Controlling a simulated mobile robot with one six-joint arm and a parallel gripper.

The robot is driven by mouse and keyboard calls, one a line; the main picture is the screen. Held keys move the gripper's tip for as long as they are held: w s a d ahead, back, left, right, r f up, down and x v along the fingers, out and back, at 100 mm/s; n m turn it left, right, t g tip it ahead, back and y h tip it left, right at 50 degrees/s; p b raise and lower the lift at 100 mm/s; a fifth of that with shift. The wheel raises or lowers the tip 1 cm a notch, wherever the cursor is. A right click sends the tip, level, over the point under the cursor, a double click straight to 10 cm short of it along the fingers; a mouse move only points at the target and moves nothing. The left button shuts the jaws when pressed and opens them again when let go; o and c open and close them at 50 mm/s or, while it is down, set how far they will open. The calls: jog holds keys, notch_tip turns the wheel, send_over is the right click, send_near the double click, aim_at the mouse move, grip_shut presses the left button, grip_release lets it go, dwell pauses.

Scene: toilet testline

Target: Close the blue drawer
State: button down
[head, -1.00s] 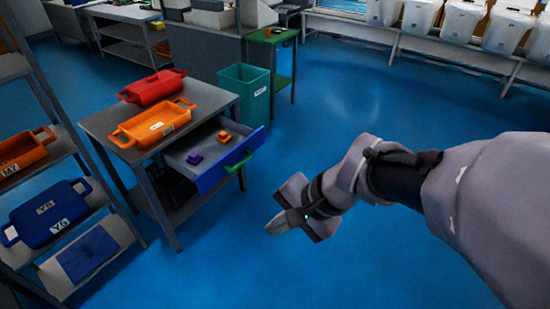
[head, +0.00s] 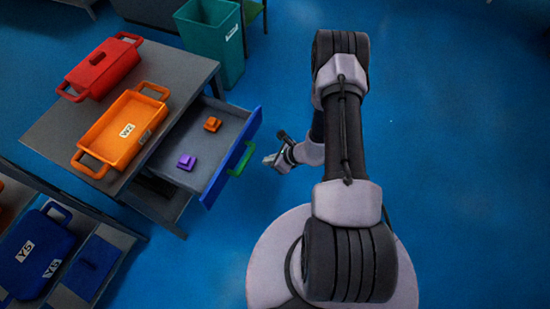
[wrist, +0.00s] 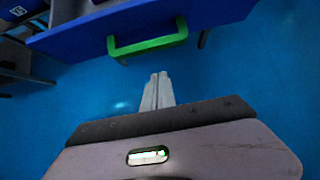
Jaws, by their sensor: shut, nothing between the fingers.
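The blue drawer (head: 232,158) stands pulled out from the grey table, its front facing my arm. Its green handle (head: 242,158) sticks out from the front. An orange block (head: 212,124) and a purple block (head: 186,162) lie inside the drawer. My gripper (head: 270,160) is shut and empty, just right of the handle and apart from it. In the wrist view the shut fingertips (wrist: 160,76) point toward the green handle (wrist: 148,44) on the blue drawer front (wrist: 210,18), with a gap of blue floor showing between.
The grey table (head: 60,130) carries a red tray (head: 104,68) and an orange tray (head: 120,130). A green bin (head: 212,38) stands behind the drawer. A rack at lower left holds a blue tray (head: 38,252).

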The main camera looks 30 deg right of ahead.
jog(key=w+a, duration=0.1)
jog(key=w+a+f, duration=0.1)
jog(key=w, duration=0.1)
jog(key=w+a+f, duration=0.1)
jog(key=shift+w+f+b, duration=0.15)
jog(key=shift+w+b, duration=0.1)
jog(key=shift+b, duration=0.15)
jog(key=shift+w+a, duration=0.1)
